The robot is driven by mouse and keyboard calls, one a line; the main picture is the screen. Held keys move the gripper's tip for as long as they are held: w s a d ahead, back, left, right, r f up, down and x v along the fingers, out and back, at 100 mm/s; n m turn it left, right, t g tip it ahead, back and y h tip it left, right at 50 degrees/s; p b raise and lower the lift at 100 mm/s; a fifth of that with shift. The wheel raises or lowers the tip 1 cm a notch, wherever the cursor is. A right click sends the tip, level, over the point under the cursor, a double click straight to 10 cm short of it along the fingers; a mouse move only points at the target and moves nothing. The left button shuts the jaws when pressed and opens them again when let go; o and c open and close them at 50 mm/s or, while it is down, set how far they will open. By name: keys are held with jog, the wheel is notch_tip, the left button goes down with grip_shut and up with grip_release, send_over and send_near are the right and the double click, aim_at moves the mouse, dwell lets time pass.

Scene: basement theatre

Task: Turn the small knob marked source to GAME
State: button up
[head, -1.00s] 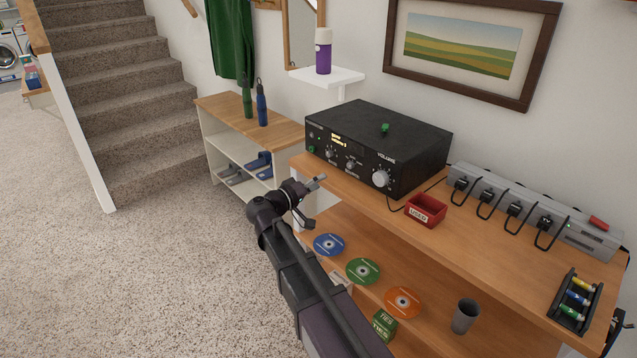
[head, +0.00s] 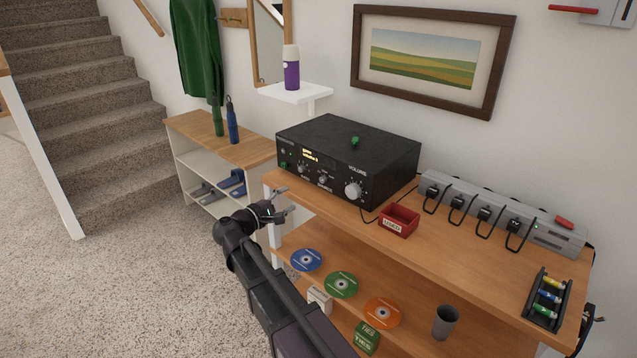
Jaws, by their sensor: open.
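The black receiver (head: 345,165) sits on the upper wooden shelf, its front panel facing me. A lit amber display shows at its upper left. The large silver volume knob (head: 353,191) is at the panel's right. Two small knobs are to its left: one near the middle (head: 323,179) and one further left (head: 302,169). Their labels are too small to read, so I cannot tell which is marked source or where it points. My gripper (head: 284,201) is open and empty, in front of and below the receiver's left end, apart from the knobs.
A red box (head: 399,221) stands right of the receiver, near a grey power strip (head: 500,212) with several plugs. Discs (head: 341,285) and a grey cup (head: 445,321) are on the lower shelf. Open carpet (head: 140,290) lies left.

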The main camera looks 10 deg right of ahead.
aim_at(321, 180)
jog(key=n, duration=0.6)
jog(key=shift+s+a+n, duration=0.2)
jog(key=shift+a+n, duration=0.2)
jog(key=shift+w, duration=0.1)
jog(key=shift+x, duration=6.85)
jog(key=shift+d, duration=0.1)
grip_shut()
